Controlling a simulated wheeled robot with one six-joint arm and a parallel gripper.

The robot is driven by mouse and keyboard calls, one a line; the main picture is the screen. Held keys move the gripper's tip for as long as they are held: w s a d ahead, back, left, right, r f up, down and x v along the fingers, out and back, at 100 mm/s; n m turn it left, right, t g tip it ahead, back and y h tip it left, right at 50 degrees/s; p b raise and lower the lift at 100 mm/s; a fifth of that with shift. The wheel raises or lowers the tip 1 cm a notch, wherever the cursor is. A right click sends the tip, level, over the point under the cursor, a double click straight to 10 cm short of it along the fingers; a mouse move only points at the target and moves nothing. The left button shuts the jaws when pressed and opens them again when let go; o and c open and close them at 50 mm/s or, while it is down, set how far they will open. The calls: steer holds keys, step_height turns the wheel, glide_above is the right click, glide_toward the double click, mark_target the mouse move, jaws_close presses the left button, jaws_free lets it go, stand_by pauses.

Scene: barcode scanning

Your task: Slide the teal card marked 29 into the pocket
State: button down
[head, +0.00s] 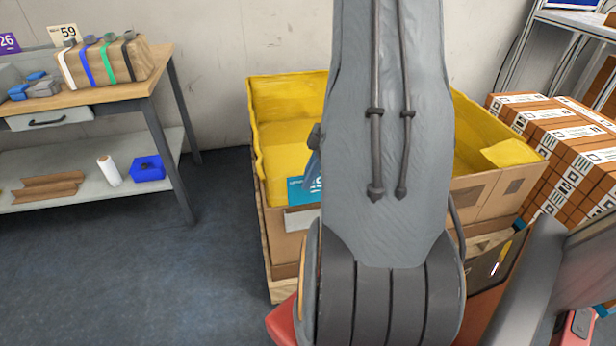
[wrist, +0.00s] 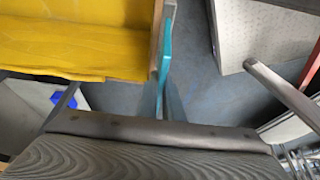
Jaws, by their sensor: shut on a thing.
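The teal card (head: 303,190) stands upright at the front of the yellow-lined cardboard box, its right part hidden behind my arm. Its number is not readable. A pale strip (head: 302,219), seemingly the pocket front, is on the box face right below the card. The card's lower edge meets this strip; I cannot tell whether it is inside or in front. In the wrist view the card (wrist: 166,45) shows nearly edge-on, beside the box wall. My gripper (wrist: 166,88) is shut on it. In the head view my arm hides most of the gripper.
The large box (head: 287,105) has a yellow liner. Brown cartons with labels (head: 565,140) stand at the right. A workbench (head: 120,85) at the left holds a purple card (head: 8,43), a cream card marked 59 (head: 65,34) and a strapped parcel. The floor at left is clear.

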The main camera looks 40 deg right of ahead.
steer(key=shift+f+b, duration=0.7)
steer(key=shift+f, duration=0.75)
steer(key=shift+f+b, duration=0.9)
steer(key=shift+b, duration=0.3)
steer(key=c, duration=1.8)
jaws_free()
steer(key=shift+c, duration=0.2)
steer(key=shift+p+v, duration=0.3)
steer(key=shift+v, duration=3.65)
steer(key=shift+s, duration=0.1)
